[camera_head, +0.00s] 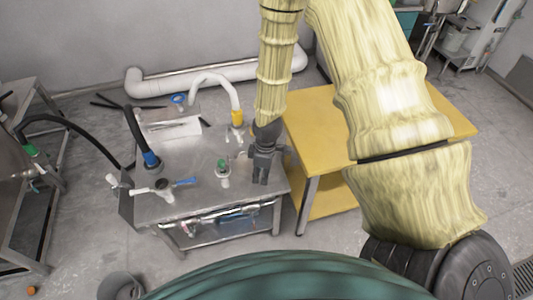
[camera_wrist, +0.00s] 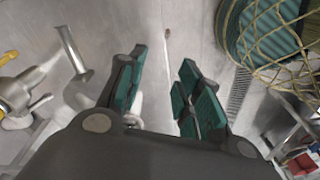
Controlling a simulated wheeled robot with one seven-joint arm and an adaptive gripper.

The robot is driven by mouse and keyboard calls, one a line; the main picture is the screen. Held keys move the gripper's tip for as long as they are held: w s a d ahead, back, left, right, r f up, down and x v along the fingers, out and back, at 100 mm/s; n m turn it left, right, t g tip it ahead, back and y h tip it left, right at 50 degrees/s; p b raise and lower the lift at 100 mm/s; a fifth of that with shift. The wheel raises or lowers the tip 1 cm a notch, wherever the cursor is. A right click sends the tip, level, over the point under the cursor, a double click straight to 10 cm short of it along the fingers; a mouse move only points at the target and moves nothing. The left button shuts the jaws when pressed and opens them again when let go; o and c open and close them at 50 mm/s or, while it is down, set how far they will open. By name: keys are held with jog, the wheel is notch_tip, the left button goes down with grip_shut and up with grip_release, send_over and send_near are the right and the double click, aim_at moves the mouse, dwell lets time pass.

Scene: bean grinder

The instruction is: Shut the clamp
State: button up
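My gripper (camera_head: 262,180) points down over the right front part of the steel table (camera_head: 185,145). In the wrist view my gripper (camera_wrist: 165,90) has its teal-padded fingers spread, with a wide gap and nothing held. A thin pale rod (camera_wrist: 167,45) shows beyond the gap. A small shiny metal part (camera_wrist: 132,120) lies low between the fingers, partly hidden by the gripper; it may be part of the clamp, but I cannot tell. A green-topped fitting (camera_head: 223,168) stands on the table just left of my gripper. I cannot tell whether a clamp is open or shut.
A black hose with a blue collar (camera_head: 151,160) and a white hose with a yellow collar (camera_head: 237,117) meet the table. A blue-handled valve (camera_head: 185,182) lies near its front. A yellow table (camera_head: 310,125) stands close on the right. Metal pipework (camera_wrist: 75,55) is left of my fingers.

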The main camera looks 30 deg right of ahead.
jog(key=w+d+r+n+h, duration=0.1)
jog(key=w+d+r+n, duration=0.3)
jog(key=w+d+r, duration=0.35)
jog(key=shift+w+a+f+p, duration=0.1)
jog(key=shift+w+f+p, duration=0.15)
jog(key=shift+f, duration=1.4)
jog(key=shift+w+d+f+p, duration=0.1)
jog(key=shift+f+p, duration=0.1)
jog(key=shift+f, duration=1.5)
jog(key=shift+w+a+f+p, duration=0.1)
jog(key=shift+w+f+p, duration=0.15)
jog(key=shift+f, duration=1.4)
grip_shut()
